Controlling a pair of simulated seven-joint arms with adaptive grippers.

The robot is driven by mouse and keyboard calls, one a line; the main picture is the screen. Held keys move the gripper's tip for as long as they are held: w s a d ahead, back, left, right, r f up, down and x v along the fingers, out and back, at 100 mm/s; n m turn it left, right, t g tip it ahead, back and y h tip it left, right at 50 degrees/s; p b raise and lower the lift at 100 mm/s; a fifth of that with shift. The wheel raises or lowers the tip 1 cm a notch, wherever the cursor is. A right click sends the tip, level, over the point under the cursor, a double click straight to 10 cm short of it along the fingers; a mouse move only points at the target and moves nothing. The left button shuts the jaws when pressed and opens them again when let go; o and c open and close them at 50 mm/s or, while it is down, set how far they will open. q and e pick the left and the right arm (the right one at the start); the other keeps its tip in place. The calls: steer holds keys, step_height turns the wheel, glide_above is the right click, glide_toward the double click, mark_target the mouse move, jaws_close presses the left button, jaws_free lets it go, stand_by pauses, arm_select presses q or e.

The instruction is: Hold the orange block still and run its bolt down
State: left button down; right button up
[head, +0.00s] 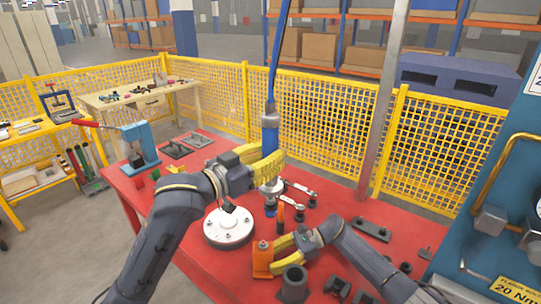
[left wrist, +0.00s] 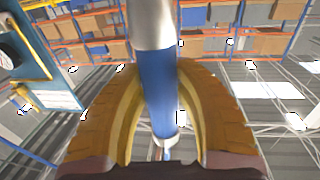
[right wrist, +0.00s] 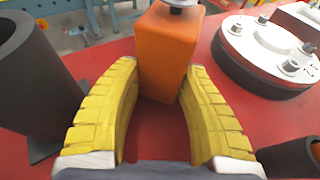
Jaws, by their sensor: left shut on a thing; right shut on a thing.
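The orange block (head: 262,262) stands upright near the front of the red table. Its bolt (head: 263,244) sits in the top; the grey head shows at the top edge of the right wrist view (right wrist: 180,3). My right gripper (head: 274,256) is shut on the block, with a yellow finger on each side of it. My left gripper (head: 266,170) is shut on the blue hanging driver (head: 270,134), whose body runs between the fingers in the left wrist view (left wrist: 157,80). The driver's lower end appears behind the block in the head view, apart from the bolt.
A round white flange (head: 229,229) with bolts lies left of the block. A dark hollow cylinder (head: 293,284) stands close in front of it. Wrenches (head: 300,190) and small sockets lie behind. A blue panel (head: 500,200) stands at the right. Yellow mesh fencing (head: 450,145) runs behind the table.

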mark_target(262, 186)
stand_by(0.5)
arm_select(q)
steer(key=shift+s+a+f, duration=0.15)
steer(key=shift+a+f, duration=0.2)
steer(key=shift+f, duration=0.6)
steer(key=shift+s+a+f, duration=0.1)
steer(key=shift+a+f, duration=0.3)
steer(key=shift+f, duration=0.55)
steer(key=shift+s+a+f, duration=0.15)
steer(key=shift+a+f, duration=0.2)
steer(key=shift+f, duration=0.6)
steer(key=shift+f, duration=0.15)
